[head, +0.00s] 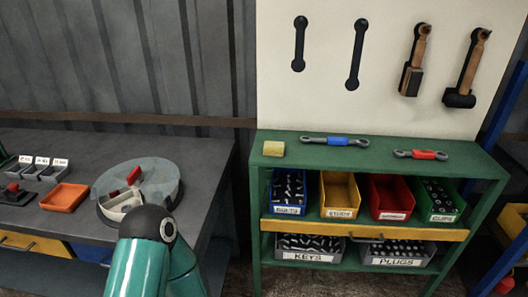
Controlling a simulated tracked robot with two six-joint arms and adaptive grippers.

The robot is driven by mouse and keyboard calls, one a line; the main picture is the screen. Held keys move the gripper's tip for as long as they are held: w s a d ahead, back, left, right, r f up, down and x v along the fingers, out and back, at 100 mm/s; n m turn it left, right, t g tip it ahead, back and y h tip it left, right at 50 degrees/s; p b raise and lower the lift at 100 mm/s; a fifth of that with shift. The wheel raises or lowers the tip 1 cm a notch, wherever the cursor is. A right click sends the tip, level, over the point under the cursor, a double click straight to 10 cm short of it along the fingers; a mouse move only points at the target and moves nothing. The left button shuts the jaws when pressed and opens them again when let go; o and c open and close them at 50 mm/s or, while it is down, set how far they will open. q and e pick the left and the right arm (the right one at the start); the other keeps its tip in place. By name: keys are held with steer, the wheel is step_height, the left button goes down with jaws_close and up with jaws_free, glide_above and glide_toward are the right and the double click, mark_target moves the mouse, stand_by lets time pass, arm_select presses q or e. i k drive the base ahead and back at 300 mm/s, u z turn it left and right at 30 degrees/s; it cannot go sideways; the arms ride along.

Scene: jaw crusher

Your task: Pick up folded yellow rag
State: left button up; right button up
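The folded yellow rag (273,148) is a small pale yellow square. It lies flat on the left end of the green shelf unit's top (380,160), near its front edge. A teal arm of mine with a dark joint rises from the bottom edge at left, in front of the workbench. Neither of my grippers shows in the head view, and nothing touches the rag.
A blue-handled wrench (337,141) and a red-handled wrench (421,155) lie right of the rag. Below are coloured bins, such as the yellow bin (340,195). A tool board (300,95) stands behind. Left, a workbench (35,220) holds an orange tray (64,197) and a round grey tray (165,175).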

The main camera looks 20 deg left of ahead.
mark_target(271, 148)
steer(key=z, duration=0.1)
steer(key=i, duration=0.95)
steer(key=u, duration=0.05)
